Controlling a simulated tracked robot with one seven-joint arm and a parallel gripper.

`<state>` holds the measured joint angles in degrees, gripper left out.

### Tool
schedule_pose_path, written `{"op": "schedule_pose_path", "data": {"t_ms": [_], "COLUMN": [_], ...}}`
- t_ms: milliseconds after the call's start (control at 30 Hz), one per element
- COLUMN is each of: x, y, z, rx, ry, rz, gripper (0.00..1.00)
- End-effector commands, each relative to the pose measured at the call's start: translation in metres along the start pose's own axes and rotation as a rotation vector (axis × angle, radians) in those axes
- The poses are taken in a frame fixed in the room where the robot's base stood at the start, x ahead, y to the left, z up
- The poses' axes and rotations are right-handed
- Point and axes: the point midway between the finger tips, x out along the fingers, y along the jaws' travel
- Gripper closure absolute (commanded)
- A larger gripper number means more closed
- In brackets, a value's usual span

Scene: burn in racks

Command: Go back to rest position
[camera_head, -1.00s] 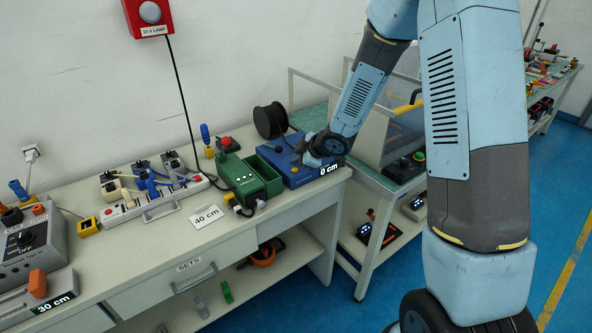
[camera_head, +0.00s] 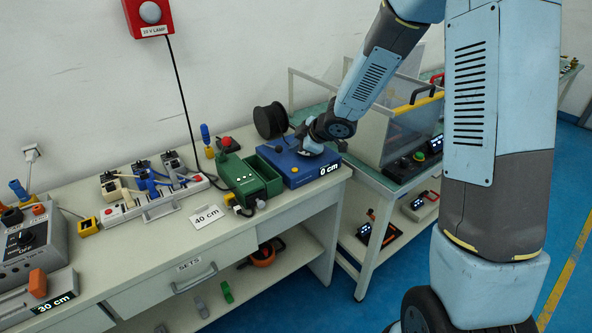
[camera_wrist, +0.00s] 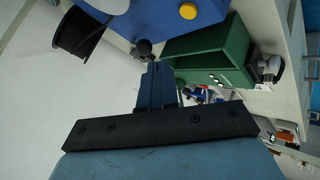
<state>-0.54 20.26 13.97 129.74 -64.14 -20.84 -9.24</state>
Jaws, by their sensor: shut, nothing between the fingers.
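My gripper (camera_wrist: 152,72) is shut and empty in the wrist view, its narrow fingers pointing up the picture. In the head view my wrist hangs over the blue box labelled 0 cm (camera_head: 291,169), and the fingers are mostly hidden. In the wrist view the blue box (camera_wrist: 196,22) shows a yellow button (camera_wrist: 188,11) and a dark knob (camera_wrist: 143,48) near my fingertips; I cannot tell whether they touch. The green box (camera_wrist: 213,47) lies just right of the fingers there, and stands left of the blue box in the head view (camera_head: 243,178).
A black cable spool (camera_head: 270,120) stands behind the blue box. A power strip with plugs (camera_head: 150,203) and a grey switch box (camera_head: 27,244) are on the bench (camera_head: 130,260) to the left. A side trolley with clear panels (camera_head: 385,180) stands close on the right.

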Motion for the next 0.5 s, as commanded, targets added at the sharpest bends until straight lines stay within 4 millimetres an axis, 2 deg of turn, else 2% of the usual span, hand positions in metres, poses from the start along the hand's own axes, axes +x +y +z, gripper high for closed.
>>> {"op": "schedule_pose_path", "data": {"t_ms": [367,500], "x": [-0.002,-0.020], "y": [0.001,0.013], "z": [0.001,0.005], "rx": [0.003,0.034], "ry": [-0.005,-0.054], "rz": [0.004,0.044], "gripper": [1.00,1.00]}}
